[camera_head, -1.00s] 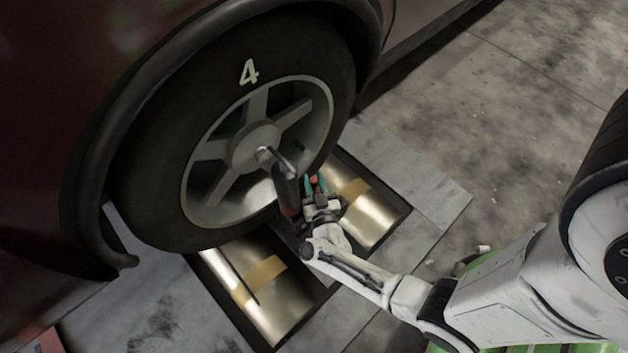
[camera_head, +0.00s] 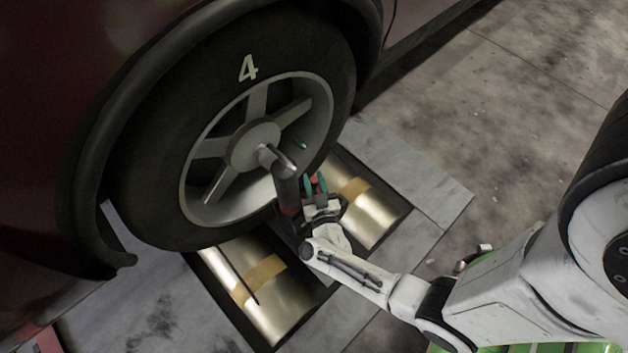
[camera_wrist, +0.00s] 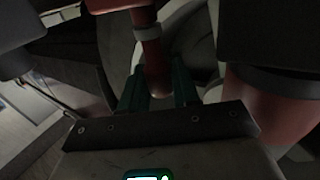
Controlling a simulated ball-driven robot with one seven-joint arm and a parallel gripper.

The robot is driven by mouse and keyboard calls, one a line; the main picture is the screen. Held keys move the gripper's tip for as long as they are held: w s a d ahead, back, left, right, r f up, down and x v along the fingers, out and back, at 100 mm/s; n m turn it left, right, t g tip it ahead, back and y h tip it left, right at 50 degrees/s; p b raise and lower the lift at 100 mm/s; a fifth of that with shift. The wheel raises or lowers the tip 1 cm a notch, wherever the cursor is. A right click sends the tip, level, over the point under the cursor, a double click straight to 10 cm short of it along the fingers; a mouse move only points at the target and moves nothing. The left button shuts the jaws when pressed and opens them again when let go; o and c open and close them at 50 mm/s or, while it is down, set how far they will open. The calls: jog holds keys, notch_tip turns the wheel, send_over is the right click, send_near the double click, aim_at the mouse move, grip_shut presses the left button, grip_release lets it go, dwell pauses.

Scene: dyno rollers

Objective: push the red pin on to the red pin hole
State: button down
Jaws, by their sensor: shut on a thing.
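In the wrist view, a thin red pin (camera_wrist: 152,55) with a grey collar and rounded end lies between the two green fingers of my gripper (camera_wrist: 160,88). My gripper (camera_head: 315,184) is shut on it. In the head view, the gripper is low beside the wheel, just right of a dark cylindrical device. Only a little red of the pin (camera_head: 314,180) shows there between the fingers. I cannot make out the red pin hole for certain in either view.
A car wheel (camera_head: 178,110) marked 4 rests on metal rollers (camera_head: 283,312) with tan bands. The dark device (camera_head: 287,182) stands close in front of the wheel hub. In the wrist view, a thick red cylinder (camera_wrist: 262,105) is close on the right. Floor is clear at the upper right.

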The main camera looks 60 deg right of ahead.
jog(key=c, duration=0.8)
grip_release()
jog(key=shift+o, duration=0.2)
jog(key=shift+s+a, duration=0.1)
jog(key=p+v, duration=0.2)
jog(key=v, duration=0.8)
jog(key=shift+s+a+p, duration=0.2)
jog(key=shift+p, duration=0.2)
